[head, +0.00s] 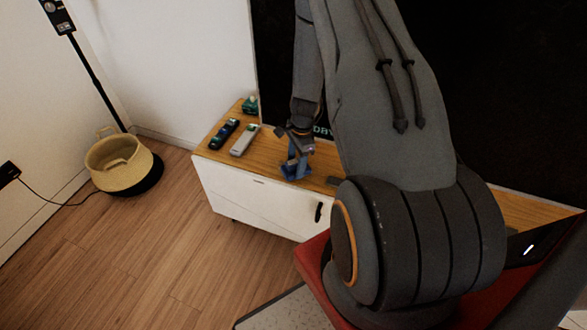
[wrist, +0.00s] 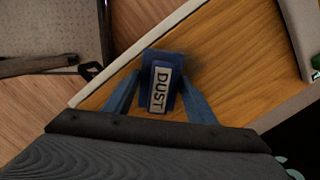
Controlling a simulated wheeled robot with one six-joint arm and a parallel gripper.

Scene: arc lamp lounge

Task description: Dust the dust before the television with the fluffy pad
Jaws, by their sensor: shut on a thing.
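My gripper (wrist: 160,98) is shut on the fluffy pad's blue handle (wrist: 150,68), which carries a white label reading "DUST". In the head view the blue pad (head: 294,167) is low over the wooden top of the white cabinet, near its front edge. A dark, blurred patch (wrist: 185,66) shows beside the pad on the wood in the wrist view; I cannot tell whether it is dust or shadow. The television (head: 284,60) is the large black screen behind the cabinet, partly hidden by my arm. The pad's underside is hidden.
On the cabinet top (head: 268,148), left of the pad, lie a pale remote-like thing (head: 244,140), a dark blue one (head: 224,134) and a green item (head: 250,106). A wicker basket (head: 120,168) stands on the floor at left by a lamp pole. Floor before the cabinet is clear at left.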

